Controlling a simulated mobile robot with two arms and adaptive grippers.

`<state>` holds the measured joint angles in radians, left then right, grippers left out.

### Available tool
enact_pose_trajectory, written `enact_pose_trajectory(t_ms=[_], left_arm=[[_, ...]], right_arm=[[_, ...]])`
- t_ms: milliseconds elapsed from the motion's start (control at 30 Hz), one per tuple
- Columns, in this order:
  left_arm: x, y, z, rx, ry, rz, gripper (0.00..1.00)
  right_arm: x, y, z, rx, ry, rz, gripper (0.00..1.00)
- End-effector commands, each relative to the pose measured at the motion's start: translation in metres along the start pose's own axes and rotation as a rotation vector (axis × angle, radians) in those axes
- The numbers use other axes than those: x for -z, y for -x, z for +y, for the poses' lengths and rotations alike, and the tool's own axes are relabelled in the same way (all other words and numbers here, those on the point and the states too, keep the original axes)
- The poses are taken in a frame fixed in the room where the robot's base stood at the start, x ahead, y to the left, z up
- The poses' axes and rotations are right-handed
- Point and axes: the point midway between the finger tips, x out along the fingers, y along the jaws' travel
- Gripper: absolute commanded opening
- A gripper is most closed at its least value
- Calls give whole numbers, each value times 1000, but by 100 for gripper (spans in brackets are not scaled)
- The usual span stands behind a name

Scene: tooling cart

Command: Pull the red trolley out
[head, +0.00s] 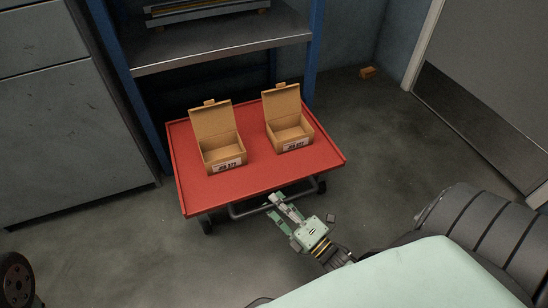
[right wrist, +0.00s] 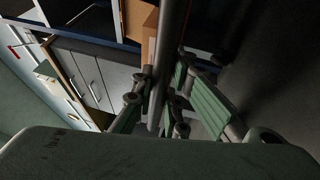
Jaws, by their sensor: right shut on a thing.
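The red trolley (head: 250,176) stands in front of the blue-framed shelf, its back part close to or under the shelf's edge. A grey bar handle (head: 245,212) runs along its front edge, low down. My right gripper (head: 276,203) is at this handle and shut on it. In the right wrist view the handle bar (right wrist: 170,60) passes between the green fingers (right wrist: 160,105). Two open cardboard boxes stand on the trolley, a left box (head: 222,155) and a right box (head: 290,135). My left gripper is not in view.
The blue-framed shelf (head: 220,55) stands behind the trolley. A grey cabinet (head: 70,140) is to the left. A door (head: 490,90) is at the right, and a small orange-brown block (head: 368,72) lies on the floor near the wall. Floor in front and right of the trolley is clear.

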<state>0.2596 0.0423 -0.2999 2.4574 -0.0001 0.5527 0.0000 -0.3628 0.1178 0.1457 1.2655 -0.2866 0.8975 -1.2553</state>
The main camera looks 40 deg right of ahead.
Motion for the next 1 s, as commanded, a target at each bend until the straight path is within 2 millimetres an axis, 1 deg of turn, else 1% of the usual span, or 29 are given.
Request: enact_pose_trajectory(t_ms=[367, 400, 600, 633, 867, 1000], left_arm=[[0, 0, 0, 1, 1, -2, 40], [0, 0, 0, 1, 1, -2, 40], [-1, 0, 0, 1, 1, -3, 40], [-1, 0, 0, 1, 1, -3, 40], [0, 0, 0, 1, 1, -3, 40], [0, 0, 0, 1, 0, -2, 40]], right_arm=[[0, 2, 1, -2, -5, -2, 0], [0, 2, 1, -2, -5, -2, 14], [0, 2, 1, -1, -3, -1, 31], [0, 2, 1, -1, -3, -1, 32], [0, 2, 0, -1, -1, -1, 32], [0, 8, 0, 1, -1, -1, 32]])
